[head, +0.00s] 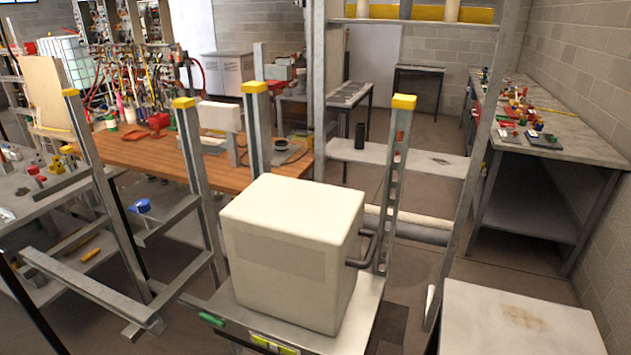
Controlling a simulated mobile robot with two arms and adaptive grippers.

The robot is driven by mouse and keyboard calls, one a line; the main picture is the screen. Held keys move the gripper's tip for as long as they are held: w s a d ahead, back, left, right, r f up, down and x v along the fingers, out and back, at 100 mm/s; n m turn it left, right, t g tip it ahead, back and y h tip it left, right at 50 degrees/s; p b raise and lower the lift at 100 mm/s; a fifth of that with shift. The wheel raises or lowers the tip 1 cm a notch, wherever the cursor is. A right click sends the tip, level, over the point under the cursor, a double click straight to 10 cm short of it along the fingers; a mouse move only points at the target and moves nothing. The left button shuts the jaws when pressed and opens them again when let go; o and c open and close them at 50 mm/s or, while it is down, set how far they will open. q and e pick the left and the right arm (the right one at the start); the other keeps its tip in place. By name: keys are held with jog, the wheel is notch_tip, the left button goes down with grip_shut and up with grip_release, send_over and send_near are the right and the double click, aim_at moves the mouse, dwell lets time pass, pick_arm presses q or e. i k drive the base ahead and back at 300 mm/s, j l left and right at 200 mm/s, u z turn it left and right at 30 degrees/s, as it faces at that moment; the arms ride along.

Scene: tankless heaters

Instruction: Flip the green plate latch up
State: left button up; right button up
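A small green piece (212,320) sits at the front left edge of the metal plate (240,318) under the white box. It looks like the green latch and seems to lie flat along the edge, but it is too small to tell its exact position. A yellow-green part (275,345) shows on the plate's front, cut by the bottom of the view. The large white box (290,250) stands upright on the plate. Neither of my grippers is in view.
Metal posts with yellow caps (184,102) stand left of and behind the box. A perforated post (395,180) rises at its right. A pale table (515,320) is at the lower right. A wooden bench (165,160) with tools is behind left. Floor shows between the racks.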

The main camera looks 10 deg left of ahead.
aim_at(220, 323)
jog(key=u, duration=1.1)
